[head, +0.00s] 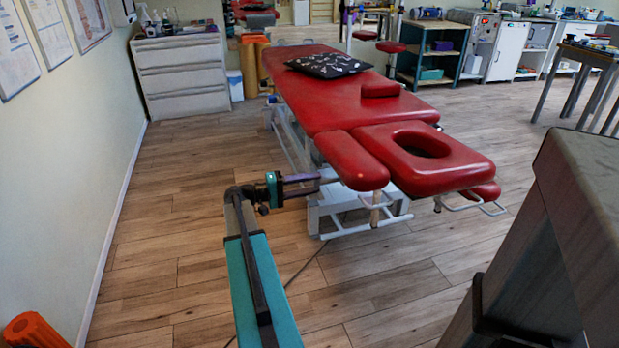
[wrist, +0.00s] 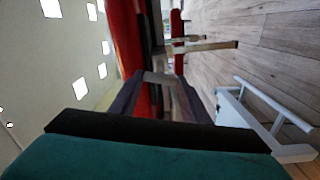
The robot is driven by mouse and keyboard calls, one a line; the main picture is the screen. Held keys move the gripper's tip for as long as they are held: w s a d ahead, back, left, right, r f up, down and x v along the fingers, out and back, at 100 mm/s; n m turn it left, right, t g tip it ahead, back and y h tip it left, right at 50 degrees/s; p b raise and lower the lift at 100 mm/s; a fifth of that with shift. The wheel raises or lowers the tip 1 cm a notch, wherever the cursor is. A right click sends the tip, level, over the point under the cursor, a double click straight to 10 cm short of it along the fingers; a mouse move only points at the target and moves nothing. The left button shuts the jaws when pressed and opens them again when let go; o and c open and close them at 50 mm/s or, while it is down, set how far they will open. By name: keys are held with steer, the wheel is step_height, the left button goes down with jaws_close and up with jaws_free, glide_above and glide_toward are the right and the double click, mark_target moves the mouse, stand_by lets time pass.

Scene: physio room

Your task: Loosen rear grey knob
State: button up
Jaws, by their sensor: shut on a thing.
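The red treatment table (head: 335,95) stands in the middle of the head view, with its face-hole headrest (head: 465,160) and a red armrest (head: 353,160) at the near end. My gripper (head: 325,180) reaches in from the left, beside the table's side below the red padding. Its dark fingers (wrist: 160,85) are shut on a small grey piece (wrist: 160,77) under the red pad in the wrist view, which appears to be the rear grey knob. The fingers hide most of the knob, and its turn cannot be told.
The white table frame (head: 360,225) and metal handles (head: 470,203) stick out below the headrest. A dark cable lies on the floor. White drawers (head: 182,75) stand at the back left, and a patterned black cushion (head: 328,65) lies on the table.

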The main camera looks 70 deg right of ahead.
steer(key=shift+s+d+n+p, duration=0.1)
steer(key=shift+n+p, duration=1.35)
steer(key=shift+n, duration=0.05)
steer(key=o, duration=1)
steer(key=shift+o, duration=0.2)
steer(key=p+v, duration=0.1)
steer(key=v, duration=1.3)
